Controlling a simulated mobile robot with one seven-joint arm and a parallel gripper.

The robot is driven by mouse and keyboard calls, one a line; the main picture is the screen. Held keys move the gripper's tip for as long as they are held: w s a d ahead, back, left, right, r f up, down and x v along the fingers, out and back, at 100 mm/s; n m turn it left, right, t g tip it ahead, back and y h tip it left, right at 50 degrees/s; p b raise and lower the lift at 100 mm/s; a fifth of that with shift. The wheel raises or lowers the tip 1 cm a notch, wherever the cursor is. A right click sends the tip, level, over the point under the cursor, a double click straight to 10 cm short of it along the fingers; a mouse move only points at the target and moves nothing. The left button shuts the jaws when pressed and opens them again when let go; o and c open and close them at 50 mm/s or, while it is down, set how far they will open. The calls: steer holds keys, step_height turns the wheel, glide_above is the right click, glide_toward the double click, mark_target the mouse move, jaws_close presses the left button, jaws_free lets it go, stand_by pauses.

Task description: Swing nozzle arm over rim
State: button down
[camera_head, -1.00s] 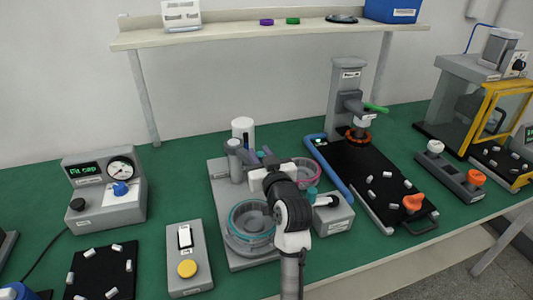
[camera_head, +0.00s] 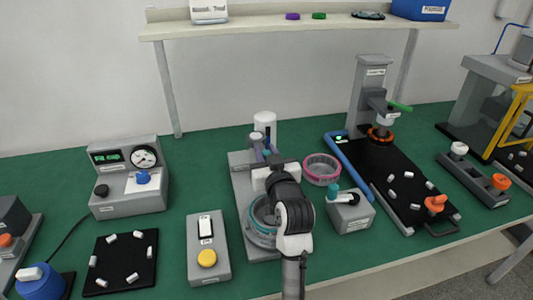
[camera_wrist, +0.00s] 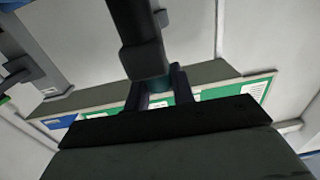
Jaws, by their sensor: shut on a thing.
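My gripper (camera_head: 270,168) is over the grey station base (camera_head: 240,185), beside its upright post. In the wrist view my two fingers (camera_wrist: 159,92) close around the teal end (camera_wrist: 156,84) of a dark bar, which looks like the nozzle arm (camera_wrist: 137,35). In the head view my gripper and forearm hide most of the nozzle arm. The round bowl with a teal rim (camera_head: 257,228) sits at the front of the station, partly covered by my arm. Whether the nozzle is above the rim I cannot tell.
A pink ring (camera_head: 322,168) and a grey box with a teal-topped lever (camera_head: 350,210) stand close on the right. A grey box with a yellow button (camera_head: 207,258) is on the left. A white cylinder (camera_head: 264,119) stands behind. Green table is clear at the back left.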

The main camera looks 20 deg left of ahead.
steer(key=shift+a, duration=0.15)
steer(key=c, duration=1.2)
jaws_free()
steer(key=shift+s+d, duration=0.15)
steer(key=shift+d, duration=0.05)
steer(key=p+v, duration=0.7)
steer(key=v, duration=0.6)
steer(key=shift+s+d+p, duration=0.15)
steer(key=shift+p, duration=0.15)
